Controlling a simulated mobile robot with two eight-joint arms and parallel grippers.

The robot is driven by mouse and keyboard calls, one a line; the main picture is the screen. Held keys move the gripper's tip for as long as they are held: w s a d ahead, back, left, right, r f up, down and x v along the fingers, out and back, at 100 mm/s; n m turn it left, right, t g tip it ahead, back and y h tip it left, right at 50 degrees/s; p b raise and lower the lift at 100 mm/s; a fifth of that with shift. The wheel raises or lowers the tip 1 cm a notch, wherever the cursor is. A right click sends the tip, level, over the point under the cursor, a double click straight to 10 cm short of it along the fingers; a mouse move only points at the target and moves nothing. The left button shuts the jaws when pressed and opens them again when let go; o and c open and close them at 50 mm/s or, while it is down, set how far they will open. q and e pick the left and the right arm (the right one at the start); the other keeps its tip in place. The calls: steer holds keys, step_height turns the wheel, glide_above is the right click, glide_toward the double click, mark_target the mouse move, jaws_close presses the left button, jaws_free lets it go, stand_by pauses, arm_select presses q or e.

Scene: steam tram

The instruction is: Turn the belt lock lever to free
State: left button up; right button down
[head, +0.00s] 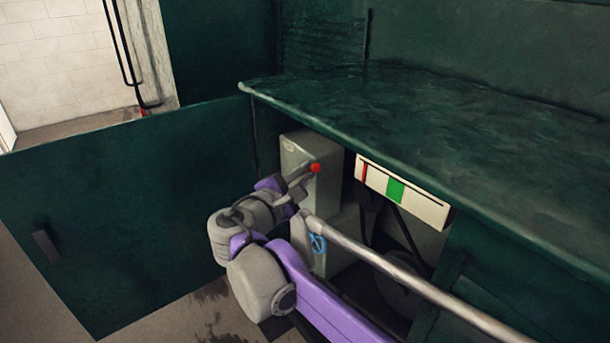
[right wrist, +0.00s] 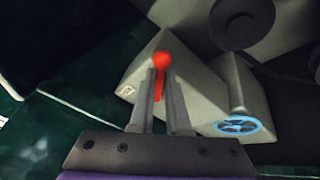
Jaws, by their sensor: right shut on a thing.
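The belt lock lever ends in a red knob (head: 315,168), which stands out in front of a grey box (head: 331,178) under the dark green deck. My right gripper (head: 303,176) is shut on the lever just below the knob. In the right wrist view the two fingers of my right gripper (right wrist: 162,90) stand on either side of the red lever (right wrist: 161,60), with its knob showing past the tips. I cannot read a free or locked mark. My left gripper is not in view.
A pale gauge strip (head: 425,205) with a red pointer and a green band hangs under the deck edge. A blue handwheel (head: 317,243) and a long grey rail (head: 400,272) lie close to my right arm. A green panel (head: 120,215) stands at the left.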

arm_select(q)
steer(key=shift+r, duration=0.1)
arm_select(e)
steer(key=shift+w+r+n, duration=0.1)
steer(key=shift+r+n, duration=0.05)
steer(key=shift+n, duration=0.15)
steer(key=c, duration=0.9)
jaws_free()
steer(key=shift+a, duration=0.1)
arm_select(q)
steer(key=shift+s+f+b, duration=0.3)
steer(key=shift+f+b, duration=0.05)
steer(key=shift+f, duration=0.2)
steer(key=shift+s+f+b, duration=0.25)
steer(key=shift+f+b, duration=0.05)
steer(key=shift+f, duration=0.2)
arm_select(e)
steer(key=v, duration=1.1)
steer(key=shift+r, duration=0.1)
steer(key=shift+w, duration=0.1)
